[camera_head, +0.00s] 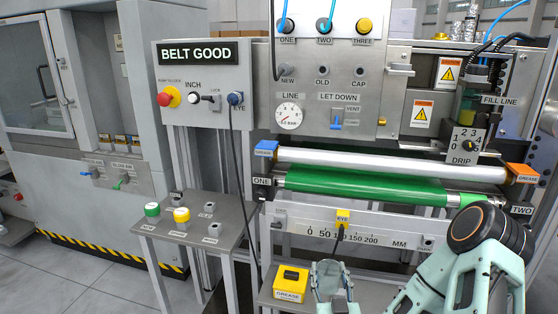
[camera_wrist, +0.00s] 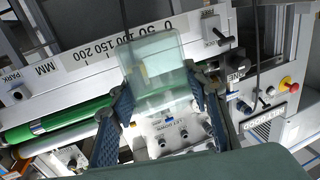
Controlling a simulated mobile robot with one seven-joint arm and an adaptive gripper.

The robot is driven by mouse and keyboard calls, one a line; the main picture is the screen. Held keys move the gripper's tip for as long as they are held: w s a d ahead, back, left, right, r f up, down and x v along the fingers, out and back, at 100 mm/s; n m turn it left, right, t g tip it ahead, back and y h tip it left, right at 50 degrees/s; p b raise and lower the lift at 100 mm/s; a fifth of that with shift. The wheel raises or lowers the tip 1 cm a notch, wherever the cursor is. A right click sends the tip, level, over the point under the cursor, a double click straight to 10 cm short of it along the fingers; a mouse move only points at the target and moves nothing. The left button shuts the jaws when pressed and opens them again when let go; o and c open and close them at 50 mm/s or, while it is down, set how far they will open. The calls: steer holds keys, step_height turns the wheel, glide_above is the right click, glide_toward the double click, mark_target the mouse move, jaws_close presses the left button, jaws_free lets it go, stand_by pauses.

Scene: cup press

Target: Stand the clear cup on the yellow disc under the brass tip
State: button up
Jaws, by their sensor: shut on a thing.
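The clear cup (camera_wrist: 158,62) is a pale, see-through vessel between the two dark fingers of my gripper (camera_wrist: 160,88) in the wrist view. The fingers are shut on its sides. A yellowish patch shows through it. In the head view my gripper (camera_head: 335,287) is low in the picture, in front of the machine, and the cup is hard to make out there. A round yellow-topped piece (camera_head: 181,214) stands on the small grey side table; I cannot tell whether it is the yellow disc. I cannot make out the brass tip with certainty.
A green-topped piece (camera_head: 152,209) stands on the side table (camera_head: 205,239). A yellow grease box (camera_head: 291,282) sits left of my gripper. The green roller (camera_head: 365,185) and the ruler rail (camera_head: 330,228) lie behind it. A drip unit (camera_head: 464,144) is at the right.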

steer(key=shift+w+a+r+n+y, duration=0.15)
steer(key=shift+w+a+r+y, duration=0.15)
steer(key=shift+a, duration=0.25)
steer(key=shift+w+a+r+n+y, duration=0.1)
steer(key=shift+w+a+n+y, duration=0.05)
steer(key=shift+a+y, duration=0.3)
step_height(320, 180, up, 29)
steer(key=p, duration=2.9)
steer(key=shift+p, duration=0.3)
steer(key=shift+s+h, duration=0.1)
steer(key=shift+h, duration=0.15)
steer(key=shift+d+r, duration=0.1)
steer(key=shift+r, duration=0.05)
